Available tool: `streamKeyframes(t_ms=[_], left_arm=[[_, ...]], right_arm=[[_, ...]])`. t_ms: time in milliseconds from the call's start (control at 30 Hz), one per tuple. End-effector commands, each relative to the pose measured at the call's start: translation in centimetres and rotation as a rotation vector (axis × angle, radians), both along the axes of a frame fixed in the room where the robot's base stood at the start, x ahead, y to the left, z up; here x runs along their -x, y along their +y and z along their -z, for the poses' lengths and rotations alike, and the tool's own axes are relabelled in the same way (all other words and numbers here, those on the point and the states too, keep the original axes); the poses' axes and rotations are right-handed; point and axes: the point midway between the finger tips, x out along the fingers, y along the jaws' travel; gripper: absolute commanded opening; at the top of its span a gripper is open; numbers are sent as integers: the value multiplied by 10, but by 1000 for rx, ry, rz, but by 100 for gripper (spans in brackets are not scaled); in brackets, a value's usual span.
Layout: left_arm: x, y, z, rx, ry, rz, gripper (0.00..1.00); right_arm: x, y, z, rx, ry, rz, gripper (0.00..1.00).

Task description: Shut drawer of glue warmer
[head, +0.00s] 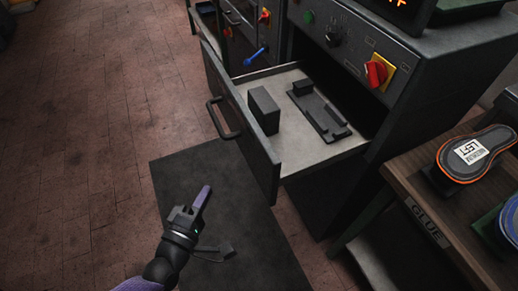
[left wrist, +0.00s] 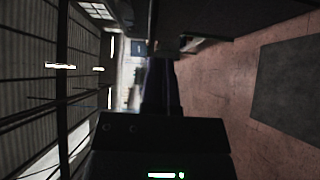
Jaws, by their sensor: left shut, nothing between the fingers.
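The glue warmer (head: 345,50) is a dark grey cabinet with knobs and a red-and-yellow switch. Its drawer (head: 240,112) stands pulled out, with a dark front panel and a black bar handle (head: 222,119) facing left. Inside the drawer lie a dark block (head: 264,110) and a flat dark fixture (head: 318,110) on a pale floor. My left gripper (head: 203,197) is shut and empty, in front of the drawer front and below the handle in the head view, apart from it. The left wrist view does not show the drawer clearly. My right gripper is not in view.
A dark mat (head: 255,245) lies on the red brick floor (head: 85,150). At the right, a wooden bench marked GLUE (head: 400,180) holds an orange-edged sole labelled LEFT (head: 472,152). Another machine (head: 240,25) stands behind. The floor at left is clear.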

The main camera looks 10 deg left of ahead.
Motion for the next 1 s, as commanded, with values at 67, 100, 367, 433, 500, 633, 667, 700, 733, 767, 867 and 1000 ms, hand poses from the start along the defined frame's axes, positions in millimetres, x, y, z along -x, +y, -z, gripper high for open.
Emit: streamKeyframes(t_ms=[67, 100, 367, 433, 500, 633, 667, 700, 733, 767, 867, 1000], left_arm=[[-8, -2, -2, 12, -6, -1, 0], [-14, -3, -1, 10, -6, -2, 0], [-70, -13, 0, 6, -5, -1, 0], [-85, -16, 1, 5, -4, -1, 0], [-99, -19, 0, 5, -4, -1, 0], [-110, -38, -1, 9, -2, 0, 0], [-112, -41, -1, 6, -2, -1, 0], [-115, -45, -1, 5, -2, -1, 0], [-116, -47, -1, 5, -1, 0, 0], [-117, -49, -1, 4, -1, 0, 0], [-119, -52, -1, 4, 0, 0, 0], [-119, -52, -1, 2, -1, 0, 0]], right_arm=[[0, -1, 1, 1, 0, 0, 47], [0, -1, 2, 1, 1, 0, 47], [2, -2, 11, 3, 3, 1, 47], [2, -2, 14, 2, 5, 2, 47], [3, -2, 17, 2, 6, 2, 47], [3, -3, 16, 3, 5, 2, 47], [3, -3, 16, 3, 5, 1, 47], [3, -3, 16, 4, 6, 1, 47], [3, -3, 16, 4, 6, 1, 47], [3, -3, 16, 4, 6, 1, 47], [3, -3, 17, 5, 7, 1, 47], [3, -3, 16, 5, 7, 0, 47]])
